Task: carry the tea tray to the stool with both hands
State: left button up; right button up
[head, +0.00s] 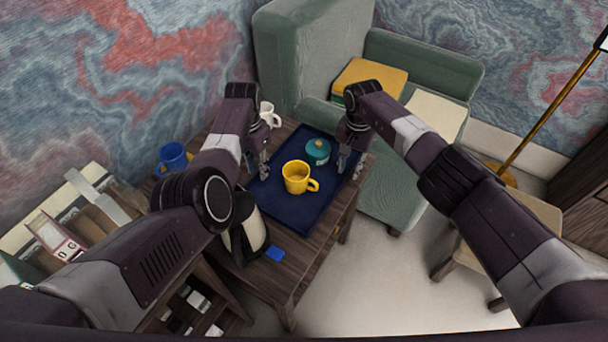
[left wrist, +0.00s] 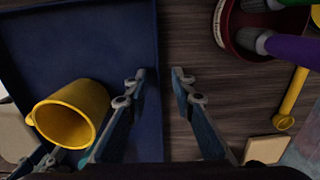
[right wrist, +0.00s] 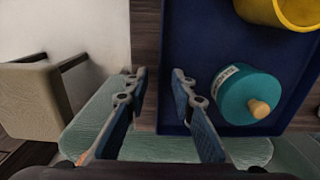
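The dark blue tea tray (head: 278,212) lies on a wooden table, with a yellow mug (head: 296,177) and a teal lidded pot (head: 317,151) on it. My left gripper (head: 264,166) is at the tray's left side. In the left wrist view its open fingers (left wrist: 159,76) lie on either side of the tray's edge. My right gripper (head: 350,165) is at the opposite side, and in the right wrist view its open fingers (right wrist: 159,76) also straddle the edge. I cannot tell how far down the fingers reach. The beige stool (head: 528,222) stands at the right, partly hidden by my right arm.
A kettle (head: 246,236) and a small blue item (head: 275,254) are near the tray's front. A blue mug (head: 172,157) and white mug (head: 267,114) stand left and behind. A green armchair (head: 395,198) is right of the table. Pale floor (head: 385,285) is open in front.

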pick_arm(q)
jog(key=shift+f, duration=0.35)
pick_arm(e)
jog(key=shift+f, duration=0.4)
pick_arm(q)
grip_shut()
pick_arm(e)
grip_shut()
